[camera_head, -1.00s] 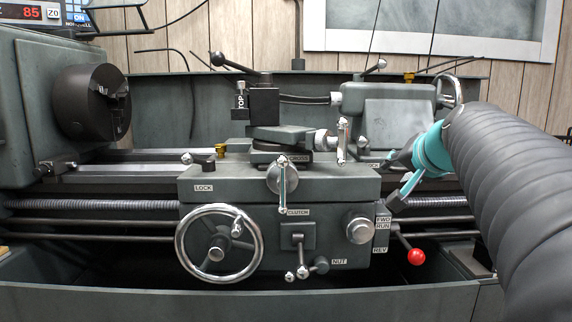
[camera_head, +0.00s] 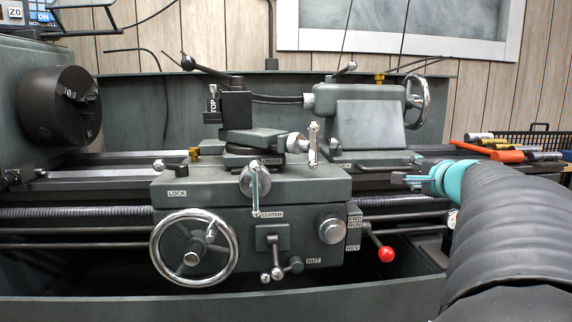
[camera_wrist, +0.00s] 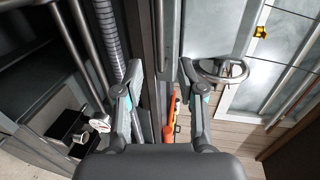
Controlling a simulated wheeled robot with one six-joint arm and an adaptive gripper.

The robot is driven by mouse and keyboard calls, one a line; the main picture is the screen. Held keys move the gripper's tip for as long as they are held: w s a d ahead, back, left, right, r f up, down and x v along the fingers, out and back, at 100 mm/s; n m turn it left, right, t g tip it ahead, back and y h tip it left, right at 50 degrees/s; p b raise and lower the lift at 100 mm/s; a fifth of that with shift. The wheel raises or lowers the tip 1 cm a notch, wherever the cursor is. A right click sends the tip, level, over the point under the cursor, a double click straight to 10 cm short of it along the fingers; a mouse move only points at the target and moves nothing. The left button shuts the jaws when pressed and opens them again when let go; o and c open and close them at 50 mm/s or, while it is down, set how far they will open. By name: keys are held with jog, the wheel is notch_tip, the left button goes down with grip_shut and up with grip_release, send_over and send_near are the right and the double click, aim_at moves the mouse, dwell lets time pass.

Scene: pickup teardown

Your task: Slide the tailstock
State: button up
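The grey tailstock (camera_head: 362,128) stands on the lathe bed, right of the carriage, with a chrome handwheel (camera_head: 419,103) at its right end. A lever with a ball knob (camera_head: 346,68) rises above its top. In the wrist view the handwheel (camera_wrist: 222,72) is right of my fingers, with a grey surface of the tailstock (camera_wrist: 213,28) above it. My gripper (camera_head: 408,181) is by the front of the bed, below and right of the tailstock base. In the wrist view my gripper (camera_wrist: 161,72) has its fingers spread with nothing between them. I see no contact with the tailstock.
The carriage (camera_head: 250,190) with handwheel and red-knobbed lever (camera_head: 386,254) is left of my gripper. The chuck (camera_head: 60,105) is far left. Orange-handled tools (camera_head: 490,151) lie at the right, also visible in the wrist view (camera_wrist: 169,110). The front tray edge (camera_head: 200,297) runs below.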

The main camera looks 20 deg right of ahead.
aim_at(391, 169)
jog(key=p+x, duration=0.1)
jog(key=x, duration=1)
jog(key=shift+w, duration=0.2)
grip_shut()
jog(key=shift+f, duration=0.1)
